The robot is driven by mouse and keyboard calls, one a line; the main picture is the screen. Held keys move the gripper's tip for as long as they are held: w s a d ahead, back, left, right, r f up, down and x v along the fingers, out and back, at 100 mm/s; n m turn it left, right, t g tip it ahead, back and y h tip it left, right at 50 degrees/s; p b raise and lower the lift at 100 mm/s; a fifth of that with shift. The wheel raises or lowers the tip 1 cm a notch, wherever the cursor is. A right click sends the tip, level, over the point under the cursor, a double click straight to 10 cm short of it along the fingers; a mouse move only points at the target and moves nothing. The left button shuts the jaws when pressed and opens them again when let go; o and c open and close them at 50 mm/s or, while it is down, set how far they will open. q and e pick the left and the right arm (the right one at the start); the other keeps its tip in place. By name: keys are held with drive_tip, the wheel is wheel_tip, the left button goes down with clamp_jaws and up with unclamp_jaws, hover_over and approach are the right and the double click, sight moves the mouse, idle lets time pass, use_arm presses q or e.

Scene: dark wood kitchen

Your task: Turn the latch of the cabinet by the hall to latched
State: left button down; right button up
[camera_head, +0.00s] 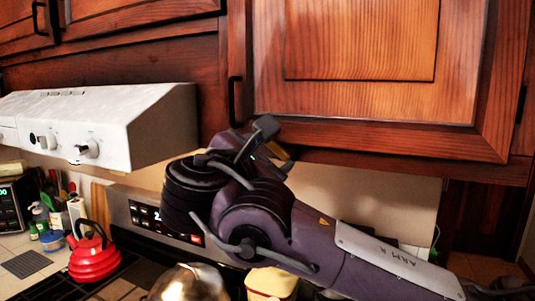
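A wooden wall cabinet (361,96) with a raised panel door fills the upper right. A black vertical handle (235,100) is at the door's left edge. A small dark vertical fitting (521,104) shows at the far right; I cannot tell whether it is the latch or another handle. My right gripper (268,143) is in front of the cabinet's lower left, just below and right of the black handle. My own wrist hides part of it, so its opening and any contact are unclear. My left gripper is not in view.
A white range hood (120,125) with knobs juts out at left. Below are a red kettle (94,256), a shiny metal pot (189,284), and a stove panel (140,213). My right arm crosses the lower right. Open space shows in front of the cabinet door.

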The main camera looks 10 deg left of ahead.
drive_tip(key=shift+c, duration=1.3)
drive_tip(key=m+b, duration=0.2)
drive_tip(key=b, duration=0.1)
drive_tip(key=m+b, duration=0.2)
drive_tip(key=b, duration=0.1)
drive_tip(key=m+b, duration=0.2)
drive_tip(key=b, duration=0.2)
drive_tip(key=shift+s+d+r+m, duration=0.1)
drive_tip(key=shift+d+r+m, duration=0.1)
drive_tip(key=shift+d+m, duration=0.2)
use_arm(q)
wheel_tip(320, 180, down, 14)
drive_tip(key=b, duration=0.3)
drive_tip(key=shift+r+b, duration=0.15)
drive_tip(key=shift+b, duration=0.15)
use_arm(e)
drive_tip(key=shift+d+r+m, duration=0.15)
drive_tip(key=shift+r+m, duration=0.05)
drive_tip(key=shift+m, duration=0.85)
drive_tip(key=shift+d+r+m, duration=0.1)
drive_tip(key=shift+r+m, duration=0.1)
drive_tip(key=shift+m, duration=0.85)
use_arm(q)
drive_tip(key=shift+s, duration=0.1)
use_arm(e)
drive_tip(key=o, duration=1)
drive_tip(key=shift+d, duration=0.1)
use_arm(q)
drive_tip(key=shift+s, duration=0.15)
